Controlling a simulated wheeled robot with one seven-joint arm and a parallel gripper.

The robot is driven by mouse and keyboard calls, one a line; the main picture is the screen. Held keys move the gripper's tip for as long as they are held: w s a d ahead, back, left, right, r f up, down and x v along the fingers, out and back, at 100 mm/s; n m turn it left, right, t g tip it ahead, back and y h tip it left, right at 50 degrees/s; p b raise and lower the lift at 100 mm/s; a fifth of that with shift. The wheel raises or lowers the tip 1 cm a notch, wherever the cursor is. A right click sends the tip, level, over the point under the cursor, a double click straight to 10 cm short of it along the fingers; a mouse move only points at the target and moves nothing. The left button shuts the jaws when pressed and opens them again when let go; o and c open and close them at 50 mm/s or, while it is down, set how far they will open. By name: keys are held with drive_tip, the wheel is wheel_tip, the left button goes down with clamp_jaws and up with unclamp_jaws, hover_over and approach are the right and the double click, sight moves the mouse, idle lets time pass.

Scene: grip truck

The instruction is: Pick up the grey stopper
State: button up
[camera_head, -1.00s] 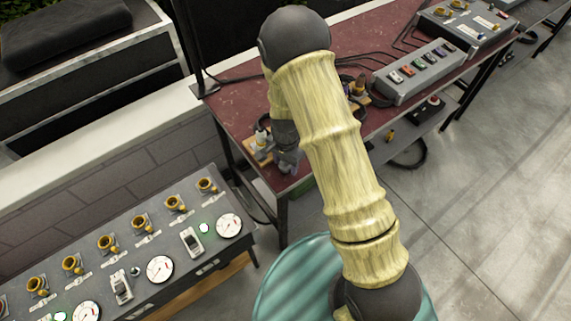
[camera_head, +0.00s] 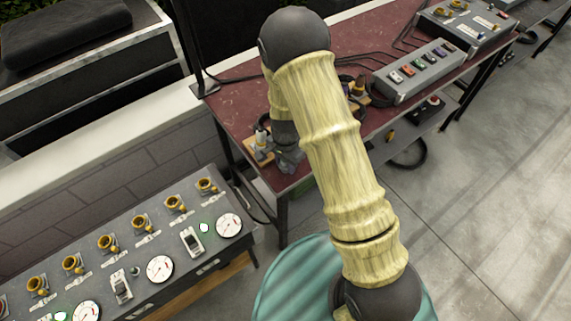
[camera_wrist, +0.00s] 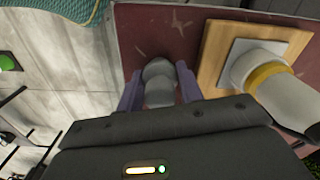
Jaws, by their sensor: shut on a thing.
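The grey stopper (camera_wrist: 158,84) shows in the wrist view as a rounded grey piece between the two purple-grey fingers of my gripper (camera_wrist: 159,88). My gripper is shut on it. Its lower part is hidden by the gripper body. In the head view my gripper (camera_head: 289,158) is over the near left corner of the dark red table (camera_head: 240,95), and the stopper cannot be made out there.
A wooden board (camera_wrist: 215,45) with a white plate and a white, yellow-banded piece (camera_wrist: 275,85) stands close right of my gripper in the wrist view. A grey box with coloured switches (camera_head: 420,72) is farther along the table. A gauge panel (camera_head: 130,245) stands at lower left.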

drive_tip(key=shift+r, duration=0.1)
wheel_tip(320, 180, up, 10)
drive_tip(key=shift+f+b, duration=0.1)
drive_tip(key=shift+b, duration=0.55)
